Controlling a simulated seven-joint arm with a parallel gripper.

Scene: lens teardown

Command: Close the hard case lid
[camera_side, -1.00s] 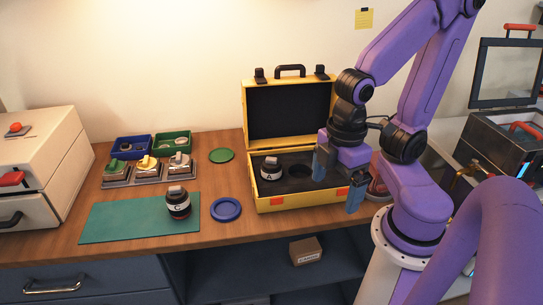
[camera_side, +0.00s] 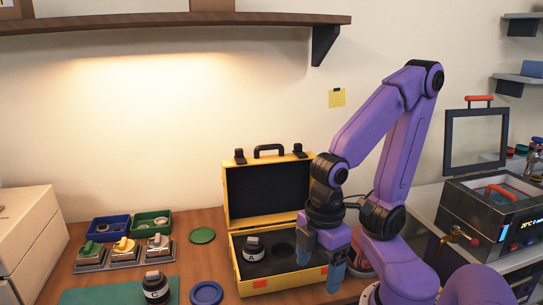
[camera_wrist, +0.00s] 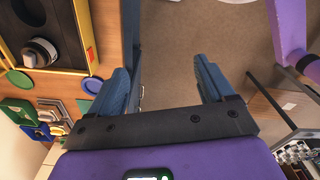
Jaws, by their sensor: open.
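The yellow hard case stands open on the wooden bench, its dark-lined lid (camera_side: 265,193) upright at the back with a black handle on top. Its base (camera_side: 283,286) has orange latches in front and dark foam inside. A lens (camera_side: 253,248) sits in the left foam hollow; the hollow beside it looks empty. My gripper (camera_side: 320,266) is open and empty at the right end of the base, fingers down, hiding that corner. In the wrist view my gripper (camera_wrist: 167,82) has nothing between its fingers, and the case wall (camera_wrist: 83,25) shows at the upper left.
Another lens (camera_side: 155,288) stands on the green mat (camera_side: 110,293). A blue ring (camera_side: 206,293) and green disc (camera_side: 202,236) lie left of the case. Small bins (camera_side: 110,229) and a parts holder (camera_side: 124,258) are further left. A metal machine (camera_side: 490,215) stands right.

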